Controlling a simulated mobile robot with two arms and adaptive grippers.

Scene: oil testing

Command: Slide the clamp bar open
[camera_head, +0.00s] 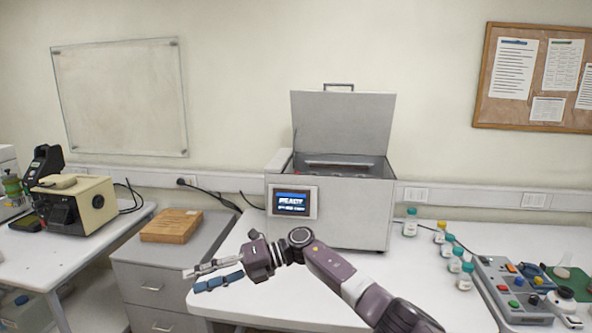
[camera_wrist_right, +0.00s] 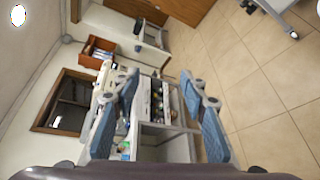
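The grey box-shaped machine (camera_head: 352,213) stands on the white bench with its lid (camera_head: 342,122) raised. A light bar (camera_head: 340,163) lies across its open top, probably the clamp bar; the front wall hides most of the inside, so I cannot tell its exact position. My right gripper (camera_head: 213,274) points left, in front of the machine and to its left, well apart from the bar. Its fingers are spread with nothing between them, as the right wrist view (camera_wrist_right: 160,110) also shows. My left gripper is in neither view.
Several small bottles (camera_head: 410,222) and a control box with buttons (camera_head: 512,290) stand on the bench (camera_head: 270,290) to the right. A wooden block (camera_head: 171,226) lies on the grey cabinet (camera_head: 150,285) to the left. A cream instrument (camera_head: 75,202) stands further left.

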